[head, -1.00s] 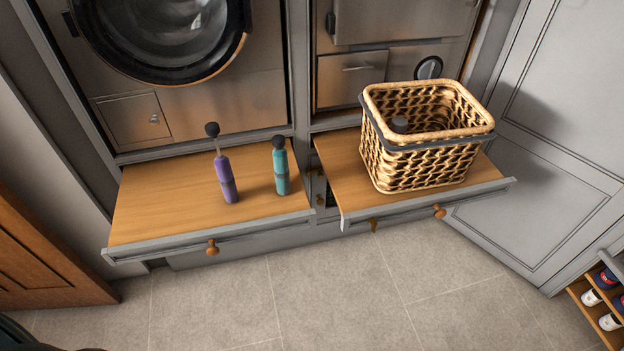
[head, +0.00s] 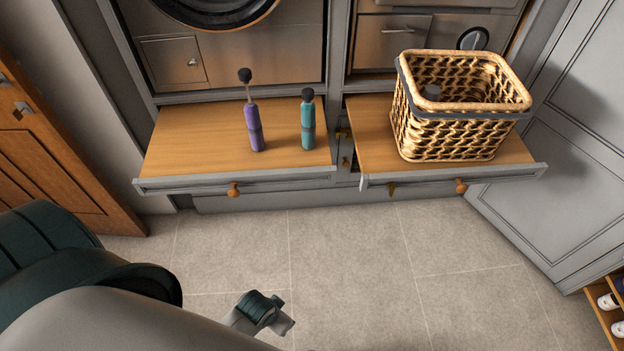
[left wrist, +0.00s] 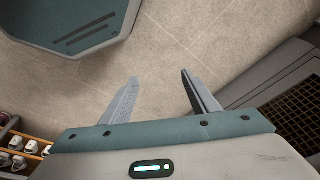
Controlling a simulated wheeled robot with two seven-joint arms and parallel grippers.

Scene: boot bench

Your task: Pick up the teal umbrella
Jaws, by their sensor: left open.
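The teal umbrella (head: 308,122) is short and folded, with a dark round top. It stands upright on the left pulled-out wooden shelf (head: 190,150), near its right end. A purple umbrella (head: 254,128) with a dark knob on a thin shaft stands to its left, apart from it. My left arm comes in at the lower left of the head view, well short of the shelf. In the left wrist view my left gripper (left wrist: 158,90) is open and empty above the floor tiles. The umbrellas do not show there. My right gripper is not in view.
A wicker basket (head: 455,135) with a dark-topped item inside stands on the right pulled-out shelf (head: 375,150). Knobs stick out from both shelf fronts. A shoe rack (head: 608,310) is at the lower right. The tiled floor (head: 350,255) in front is clear.

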